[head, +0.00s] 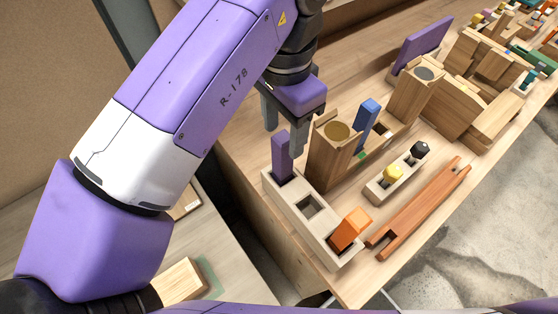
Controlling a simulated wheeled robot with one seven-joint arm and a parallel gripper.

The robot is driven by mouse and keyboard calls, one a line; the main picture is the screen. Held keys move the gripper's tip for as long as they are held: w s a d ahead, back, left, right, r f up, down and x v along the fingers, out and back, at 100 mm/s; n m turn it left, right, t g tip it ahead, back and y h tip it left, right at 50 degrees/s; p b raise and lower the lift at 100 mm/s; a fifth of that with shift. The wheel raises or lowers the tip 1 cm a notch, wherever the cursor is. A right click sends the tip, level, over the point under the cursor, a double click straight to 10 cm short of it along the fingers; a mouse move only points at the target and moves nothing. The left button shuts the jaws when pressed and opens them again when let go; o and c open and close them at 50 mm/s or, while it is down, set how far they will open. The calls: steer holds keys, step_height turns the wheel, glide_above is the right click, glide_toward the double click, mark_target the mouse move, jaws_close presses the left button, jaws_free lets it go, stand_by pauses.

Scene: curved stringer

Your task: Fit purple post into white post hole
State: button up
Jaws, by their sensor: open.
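The purple post (282,153) stands upright in the left end hole of a pale rectangular block (327,245). My gripper (284,130) is open above the post, with one finger to its left and one to its right. I cannot tell whether a finger touches it. The block's middle square hole (310,205) is empty, and an orange post (350,230) leans in its right hole. A blue post (368,120) stands tilted behind a wooden block (330,160), near small green and white patches. I cannot tell which opening is the white post hole.
A small pale holder (378,194) carries a yellow-topped peg (393,173) and a black-topped peg (419,151). A reddish wooden bar (425,210) lies along the front edge. More wooden blocks (415,92) and a purple panel (424,43) stand farther right. The tabletop is crowded.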

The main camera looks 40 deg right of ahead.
mark_target(285, 154)
step_height(285, 154, down, 7)
steer(key=shift+d+f+p, duration=0.15)
steer(key=shift+p, duration=0.2)
jaws_close()
